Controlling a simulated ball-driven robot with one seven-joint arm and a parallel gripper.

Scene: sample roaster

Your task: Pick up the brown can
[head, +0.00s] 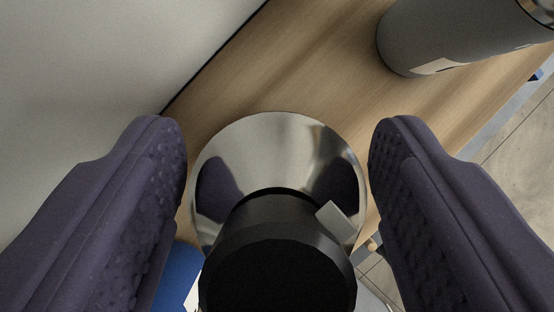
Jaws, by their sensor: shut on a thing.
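My gripper (275,130) has two dark purple, dimpled fingers, one on each side of a round thing with a shiny chrome top (280,135) and a black cap (277,225). The fingers meet its sides, and their dark reflections show in the chrome. My gripper is shut on this thing. Its lower body is hidden below the chrome, so I cannot tell its body colour. No brown can is plainly visible.
A grey cylinder (440,35) with a pale label is at the upper right on the wooden surface (250,90). A pale wall (90,60) borders the wood at the left. A blue thing (178,270) shows partly at the lower left. Tiled floor (520,145) lies beyond the right edge.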

